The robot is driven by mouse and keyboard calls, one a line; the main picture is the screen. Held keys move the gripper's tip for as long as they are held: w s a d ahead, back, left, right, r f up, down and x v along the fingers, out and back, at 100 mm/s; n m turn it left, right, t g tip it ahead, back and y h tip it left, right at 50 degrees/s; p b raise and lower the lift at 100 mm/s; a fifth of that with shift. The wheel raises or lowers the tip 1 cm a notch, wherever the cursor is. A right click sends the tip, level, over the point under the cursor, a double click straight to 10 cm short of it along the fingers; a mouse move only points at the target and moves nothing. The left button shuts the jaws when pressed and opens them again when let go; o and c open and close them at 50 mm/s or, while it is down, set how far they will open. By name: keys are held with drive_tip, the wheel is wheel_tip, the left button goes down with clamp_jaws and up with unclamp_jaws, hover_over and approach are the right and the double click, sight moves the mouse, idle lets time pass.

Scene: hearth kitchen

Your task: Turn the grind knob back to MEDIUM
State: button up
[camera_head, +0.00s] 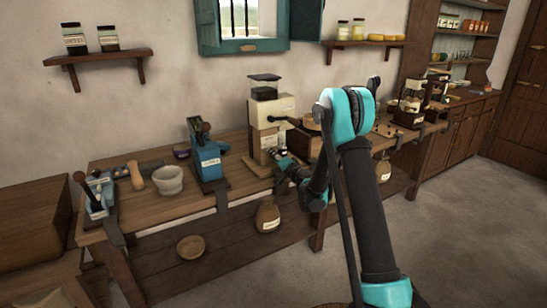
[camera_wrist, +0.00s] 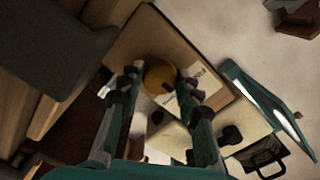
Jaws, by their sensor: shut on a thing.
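The grinder (camera_head: 272,108) is tall and cream, with a dark hopper on top, and stands on the wooden bench in the head view. My gripper (camera_head: 279,156) is low at the grinder's front. In the wrist view the two dark fingertips are on either side of a round brass-coloured knob (camera_wrist: 160,75), and the gripper is shut on it. A white label (camera_wrist: 197,80) is beside the knob, partly covered by a finger. Its lettering is too small to read, so I cannot tell the knob's setting. The knob is hidden in the head view.
A blue grinder (camera_head: 207,158), a pale mortar (camera_head: 168,181) and a pestle (camera_head: 135,175) stand left on the bench (camera_head: 150,206). A brown jar (camera_head: 268,217) is below. More grinders (camera_head: 410,105) stand beyond my arm. The floor at right is clear.

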drive_tip(key=o, duration=1.2)
drive_tip(key=shift+c, duration=0.2)
drive_tip(key=shift+d, duration=0.1)
drive_tip(key=v, duration=0.7)
drive_tip(key=shift+s, duration=0.2)
drive_tip(key=shift+d, duration=0.1)
drive_tip(key=shift+s, duration=0.1)
